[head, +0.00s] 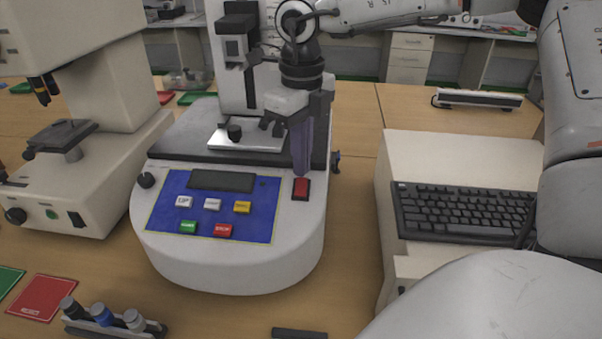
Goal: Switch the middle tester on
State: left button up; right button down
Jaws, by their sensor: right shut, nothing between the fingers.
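The middle tester (230,268) is a white, round-fronted machine with a blue control panel (215,205), a dark display and several coloured buttons. A red rocker switch (301,187) in a black frame sits to the right of the panel. My right gripper (301,172) is shut and empty, pointing down, with its fingertips just above or at the far edge of the red switch. I cannot tell whether they touch it. The display looks dark. My left gripper is not in view.
Another tester (90,190) stands on the left. A black keyboard (465,212) lies on a white unit at the right. A small rack of bottles (110,322) and red and green cards (42,298) lie in front. Bare wood shows behind on the right.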

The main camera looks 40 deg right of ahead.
aim_at(302, 180)
jog(key=shift+f+b, duration=0.8)
jog(key=shift+f, duration=0.1)
dwell(0.6)
notch_tip(302, 180, up, 7)
jog(key=p, duration=0.4)
dwell(0.5)
jog(key=shift+r, duration=0.1)
dwell(0.3)
